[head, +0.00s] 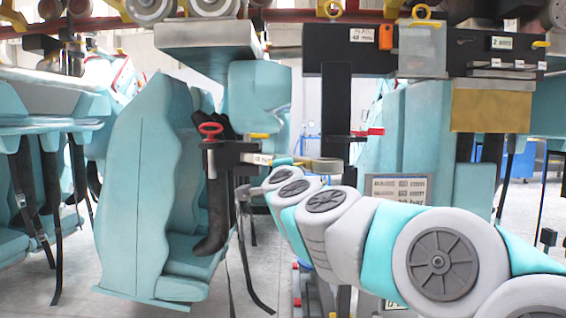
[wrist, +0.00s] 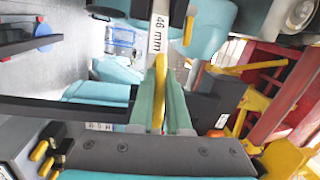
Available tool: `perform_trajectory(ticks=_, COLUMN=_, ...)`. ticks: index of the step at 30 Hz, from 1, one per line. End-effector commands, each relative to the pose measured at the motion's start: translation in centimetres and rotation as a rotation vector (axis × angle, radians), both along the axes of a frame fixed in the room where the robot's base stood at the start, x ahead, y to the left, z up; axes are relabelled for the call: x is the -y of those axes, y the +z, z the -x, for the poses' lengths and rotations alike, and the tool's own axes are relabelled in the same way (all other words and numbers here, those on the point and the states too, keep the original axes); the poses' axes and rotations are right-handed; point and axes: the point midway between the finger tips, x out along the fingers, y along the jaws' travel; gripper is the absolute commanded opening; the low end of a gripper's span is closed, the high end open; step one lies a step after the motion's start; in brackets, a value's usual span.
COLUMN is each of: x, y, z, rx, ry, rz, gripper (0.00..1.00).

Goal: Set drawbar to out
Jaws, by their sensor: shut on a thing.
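My gripper (wrist: 160,115) has green jaws closed around a slim yellow handle (wrist: 158,75) in the wrist view. The handle lies in line with a white strip marked 46 mm (wrist: 157,35), which seems to belong to the drawbar. In the head view the strip (head: 258,159) shows at the end of a dark bar (head: 225,153) beside the teal seat. My gripper (head: 280,161) meets it from the right. The jaws' contact is too small to tell there. How far the drawbar is out cannot be told.
A red knob (head: 210,129) stands on the dark bar. A teal seat (head: 150,190) hangs to the left, with black straps below. A dark post (head: 336,110) with a red knob (head: 375,131) stands behind my arm. A brass-coloured box (head: 490,110) hangs at upper right.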

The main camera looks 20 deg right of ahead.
Motion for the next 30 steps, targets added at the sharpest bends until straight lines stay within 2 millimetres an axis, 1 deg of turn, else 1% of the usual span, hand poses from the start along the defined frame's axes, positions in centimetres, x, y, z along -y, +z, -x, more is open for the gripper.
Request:
perform_trajectory(ticks=8, x=-0.1, y=0.0, z=0.0, rx=-0.001, ry=0.003, rz=0.001, gripper=0.0)
perform_trajectory(ticks=9, x=-0.1, y=0.0, z=0.0, rx=-0.001, ry=0.003, rz=0.001, gripper=0.17)
perform_trajectory(ticks=12, x=-0.1, y=0.0, z=-0.1, rx=-0.001, ry=0.003, rz=0.001, gripper=0.26)
perform_trajectory(ticks=23, x=-0.1, y=0.0, z=0.3, rx=0.001, ry=0.002, rz=0.0, gripper=0.26)
perform_trajectory(ticks=26, x=-0.3, y=-0.1, z=0.9, rx=0.001, ry=0.003, rz=0.001, gripper=0.26)
perform_trajectory(ticks=30, x=-0.6, y=-0.2, z=2.2, rx=0.0, ry=0.004, rz=0.001, gripper=0.26)
